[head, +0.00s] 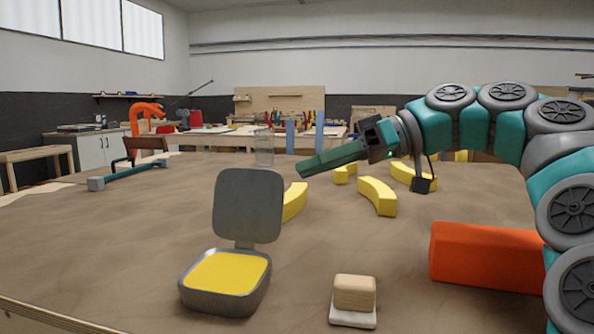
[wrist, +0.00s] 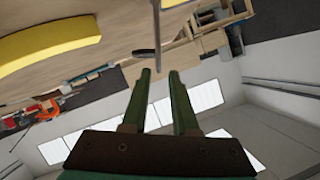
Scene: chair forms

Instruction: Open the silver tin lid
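The silver tin (head: 226,290) stands on the table at the front left in the head view. Its lid (head: 248,205) is up, standing nearly upright at the tin's back edge, and yellow contents (head: 228,272) show inside. My gripper (head: 304,169) is above the table, to the right of the lid and apart from it in the picture. In the wrist view my gripper (wrist: 160,72) has its two green fingers apart with nothing held between them. A thin grey upright strip (wrist: 157,35) shows beyond the fingertips; I cannot tell what it is.
A wooden block on a white base (head: 354,297) stands at the front. An orange block (head: 485,257) lies at the right. Several yellow curved pieces (head: 377,196) lie behind, and a blue clamp (head: 130,175) lies at the far left. The table's left middle is clear.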

